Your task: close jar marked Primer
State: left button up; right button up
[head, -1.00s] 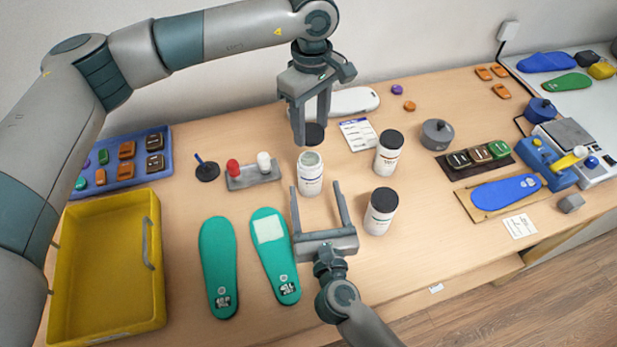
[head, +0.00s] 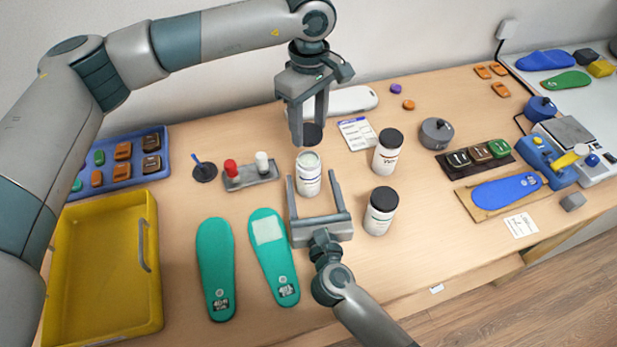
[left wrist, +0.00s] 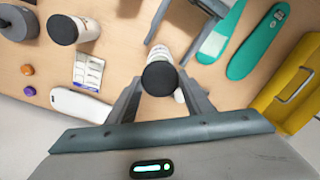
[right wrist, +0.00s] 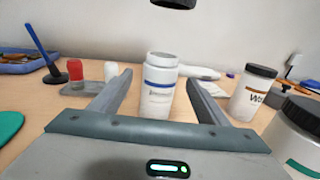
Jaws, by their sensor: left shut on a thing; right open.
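An open white jar with a blue band (head: 309,182) stands upright on the table; its label is too small to read. It also shows in the right wrist view (right wrist: 158,92). My left gripper (head: 309,138) is shut on a black lid (head: 313,133) and holds it above and slightly behind the jar. The lid also shows in the left wrist view (left wrist: 160,78), hiding part of the jar. My right gripper (head: 312,176) is open and low at the front of the jar, its fingers pointing to either side of it, with no clear contact.
Two lidded white jars (head: 388,152) (head: 380,212) stand to the right. A holder with a red and a white piece (head: 250,177) is to the left. Teal insoles (head: 215,265) and a yellow bin (head: 105,270) lie at front left. A card (head: 356,134) lies behind.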

jog(key=w, duration=0.3)
jog(key=w+a, duration=0.1)
jog(key=w, duration=0.4)
jog(key=shift+w+a, duration=0.2)
jog(key=shift+w, duration=0.15)
jog(key=c, duration=1.6)
pick_arm(q)
send_over(309, 162)
jog(key=shift+f, duration=2.5)
jog(key=shift+f, duration=0.9)
jog(key=shift+f, duration=0.55)
